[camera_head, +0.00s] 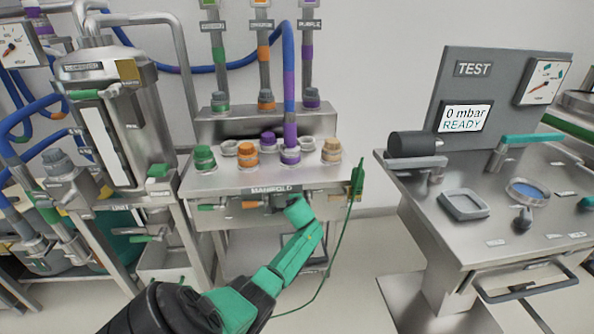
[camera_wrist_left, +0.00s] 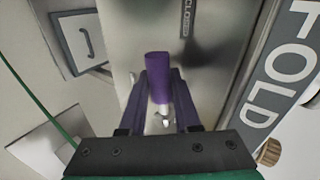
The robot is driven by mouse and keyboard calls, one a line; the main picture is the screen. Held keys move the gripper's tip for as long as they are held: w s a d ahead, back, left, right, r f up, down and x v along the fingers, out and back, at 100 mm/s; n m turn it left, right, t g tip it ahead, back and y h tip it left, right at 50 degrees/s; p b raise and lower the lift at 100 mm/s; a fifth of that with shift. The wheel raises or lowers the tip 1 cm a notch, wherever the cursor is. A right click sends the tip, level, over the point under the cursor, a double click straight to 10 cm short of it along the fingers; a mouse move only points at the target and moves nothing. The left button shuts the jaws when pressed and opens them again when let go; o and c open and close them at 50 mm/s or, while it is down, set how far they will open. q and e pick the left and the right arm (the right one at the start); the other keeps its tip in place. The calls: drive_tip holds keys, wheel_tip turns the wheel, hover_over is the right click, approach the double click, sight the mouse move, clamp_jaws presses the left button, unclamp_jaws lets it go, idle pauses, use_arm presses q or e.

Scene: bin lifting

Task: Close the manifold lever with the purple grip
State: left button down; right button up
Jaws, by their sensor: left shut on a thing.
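The manifold bench (camera_head: 222,182) carries a MANIFOLD label and a row of levers on its front face. The lever with the purple grip (camera_wrist_left: 157,62) shows in the left wrist view between my two fingers, with its metal stem below it. My left gripper (camera_wrist_left: 158,84) is shut on this purple grip. In the head view my left gripper (camera_head: 297,211) is at the front of the manifold, right of the middle, and hides the purple lever. A partly readable CLOSED marking (camera_wrist_left: 186,18) is on the steel face beyond the grip. My right gripper is not in view.
A green lever (camera_head: 206,207) and an orange lever (camera_head: 253,204) are left of my gripper. A green cable (camera_head: 343,232) hangs from a green clip (camera_head: 357,178) at the bench's right corner. The TEST bench (camera_head: 498,225) stands to the right, with floor between.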

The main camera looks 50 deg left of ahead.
use_arm(q)
drive_tip(key=shift+s+a+r+m+g, duration=0.1)
drive_tip(key=shift+r+m+g, duration=0.2)
drive_tip(key=shift+g, duration=0.1)
drive_tip(key=shift+r, duration=0.1)
drive_tip(key=c, duration=0.9)
unclamp_jaws()
drive_tip(key=shift+a, duration=0.1)
drive_tip(key=shift+d+r+p, duration=0.1)
drive_tip(key=shift+d+p, duration=0.2)
drive_tip(key=shift+p, duration=0.1)
drive_tip(key=p+v, duration=0.3)
drive_tip(key=v, duration=1.1)
drive_tip(key=shift+d+f, duration=0.15)
drive_tip(key=shift+f, duration=0.05)
